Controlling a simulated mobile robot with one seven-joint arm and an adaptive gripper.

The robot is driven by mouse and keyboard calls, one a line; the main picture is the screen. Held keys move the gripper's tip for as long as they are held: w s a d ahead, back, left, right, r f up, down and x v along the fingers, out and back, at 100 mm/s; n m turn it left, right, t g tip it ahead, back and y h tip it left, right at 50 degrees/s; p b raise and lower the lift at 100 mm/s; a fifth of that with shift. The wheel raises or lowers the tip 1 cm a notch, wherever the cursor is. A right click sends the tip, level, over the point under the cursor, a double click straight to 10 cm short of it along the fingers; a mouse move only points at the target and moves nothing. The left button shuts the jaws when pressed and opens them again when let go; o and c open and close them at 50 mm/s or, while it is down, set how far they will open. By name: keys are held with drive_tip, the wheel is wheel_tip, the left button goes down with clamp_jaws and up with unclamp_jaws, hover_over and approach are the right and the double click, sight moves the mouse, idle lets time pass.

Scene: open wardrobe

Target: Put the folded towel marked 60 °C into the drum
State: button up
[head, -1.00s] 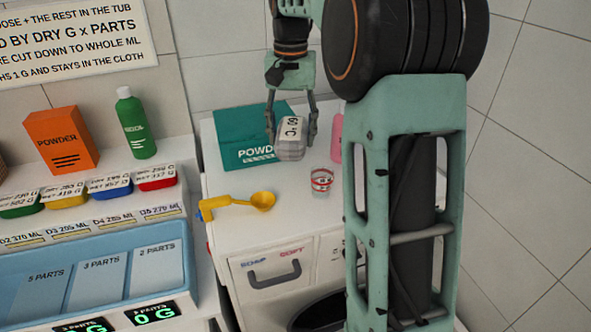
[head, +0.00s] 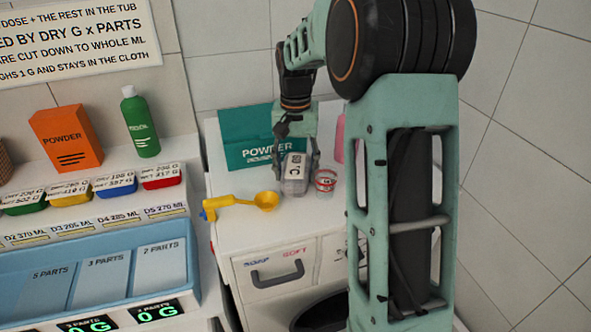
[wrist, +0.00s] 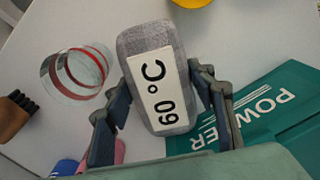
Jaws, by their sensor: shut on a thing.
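The folded grey towel (head: 293,186) carries a white label reading 60 °C, which is clear in the wrist view (wrist: 159,92). My gripper (head: 294,165) is shut on the towel from both sides and holds it over the top of the washing machine (head: 240,225). I cannot tell whether the towel touches the top. The drum opening (head: 322,312) is a dark round hole low in the machine's front, partly hidden by my arm.
A teal powder box (head: 245,137) stands behind the towel. A clear glass with a red band (head: 325,182) is close at its right. A yellow scoop (head: 240,201) lies at left, and a pink item (head: 340,138) stands behind. The drawer (head: 275,270) is shut.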

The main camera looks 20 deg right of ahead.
drive_tip(key=shift+f, duration=0.2)
drive_tip(key=o, duration=1.2)
drive_tip(key=shift+c, duration=0.2)
drive_tip(key=shift+r, duration=0.1)
